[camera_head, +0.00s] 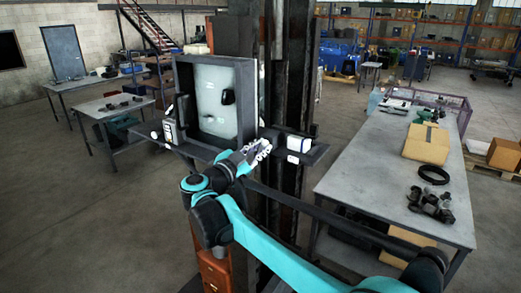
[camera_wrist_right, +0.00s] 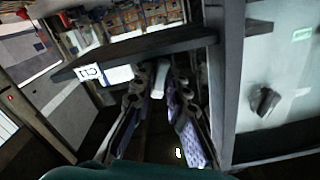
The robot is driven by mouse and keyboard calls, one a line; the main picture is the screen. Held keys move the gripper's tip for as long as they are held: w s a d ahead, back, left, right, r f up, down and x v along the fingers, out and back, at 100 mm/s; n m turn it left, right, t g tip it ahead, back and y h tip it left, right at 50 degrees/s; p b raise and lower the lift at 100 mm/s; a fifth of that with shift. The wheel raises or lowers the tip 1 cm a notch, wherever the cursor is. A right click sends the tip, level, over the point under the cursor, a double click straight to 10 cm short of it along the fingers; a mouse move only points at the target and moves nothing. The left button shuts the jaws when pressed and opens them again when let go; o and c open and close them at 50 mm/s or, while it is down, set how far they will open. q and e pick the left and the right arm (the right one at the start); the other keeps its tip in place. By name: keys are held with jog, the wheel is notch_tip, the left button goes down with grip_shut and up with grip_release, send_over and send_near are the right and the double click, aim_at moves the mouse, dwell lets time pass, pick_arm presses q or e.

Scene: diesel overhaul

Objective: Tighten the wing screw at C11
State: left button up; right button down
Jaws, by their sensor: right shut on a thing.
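My right gripper (camera_head: 260,150) is at the right-hand ledge beside the grey framed cabinet (camera_head: 248,100). In the right wrist view its two ribbed fingers (camera_wrist_right: 160,88) close around a pale, narrow piece (camera_wrist_right: 159,79), which looks like the wing screw; the fingers hide most of it. A white label reading C11 (camera_wrist_right: 90,72) is on the ledge, left of the fingers in that view. In the head view the gripper covers the screw, and a white block (camera_head: 299,144) shows just right of it. My left gripper is not in view.
A dark column (camera_head: 297,70) rises behind the ledge. A long workbench (camera_head: 372,170) at right carries a cardboard box (camera_head: 427,144) and dark parts. Open floor lies at left.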

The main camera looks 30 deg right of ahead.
jog(key=m, duration=0.4)
jog(key=shift+m, duration=0.4)
jog(key=shift+m, duration=0.5)
jog(key=m, duration=0.3)
jog(key=shift+m, duration=0.4)
jog(key=shift+m+b, duration=0.3)
jog(key=shift+m, duration=0.9)
jog(key=c, duration=1.4)
grip_release()
jog(key=shift+m, duration=0.3)
jog(key=shift+o, duration=0.2)
